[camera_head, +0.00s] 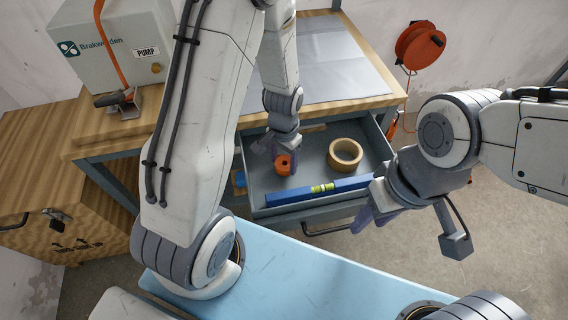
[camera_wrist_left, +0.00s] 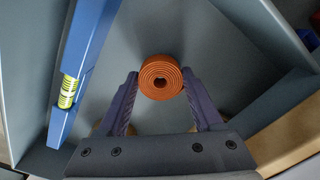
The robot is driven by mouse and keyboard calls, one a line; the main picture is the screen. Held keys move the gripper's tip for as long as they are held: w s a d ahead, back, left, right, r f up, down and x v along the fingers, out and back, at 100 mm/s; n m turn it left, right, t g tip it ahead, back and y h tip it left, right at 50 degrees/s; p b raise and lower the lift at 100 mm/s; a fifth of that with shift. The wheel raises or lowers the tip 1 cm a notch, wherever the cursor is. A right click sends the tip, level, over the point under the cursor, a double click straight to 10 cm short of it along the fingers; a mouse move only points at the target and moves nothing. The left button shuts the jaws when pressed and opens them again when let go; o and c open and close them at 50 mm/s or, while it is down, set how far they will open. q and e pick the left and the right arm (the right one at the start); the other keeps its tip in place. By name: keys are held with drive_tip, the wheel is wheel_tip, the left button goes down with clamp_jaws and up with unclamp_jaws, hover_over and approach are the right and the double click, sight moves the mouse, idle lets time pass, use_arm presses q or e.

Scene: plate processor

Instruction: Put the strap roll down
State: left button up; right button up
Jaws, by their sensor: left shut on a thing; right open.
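The strap roll (camera_head: 283,165) is a small orange coil inside the open drawer (camera_head: 262,190). In the left wrist view the strap roll (camera_wrist_left: 160,78) sits between the two purple fingers of my left gripper (camera_wrist_left: 160,88), which is shut on it. The drawer floor (camera_wrist_left: 215,55) lies just beyond the roll; I cannot tell whether the roll touches it. My right gripper (camera_head: 372,205) is open and empty, near the drawer's front right corner.
A blue spirit level (camera_head: 322,188) lies along the drawer's front and shows in the left wrist view (camera_wrist_left: 85,60). A tan tape roll (camera_head: 345,154) lies to the right of the strap roll. The workbench top (camera_head: 385,95) is above the drawer. An orange cable reel (camera_head: 420,46) hangs on the wall.

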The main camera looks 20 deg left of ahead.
use_arm(q)
drive_tip(key=shift+f, duration=0.7)
drive_tip(key=shift+f, duration=0.2)
drive_tip(key=o, duration=1.4)
drive_tip(key=shift+r, duration=0.15)
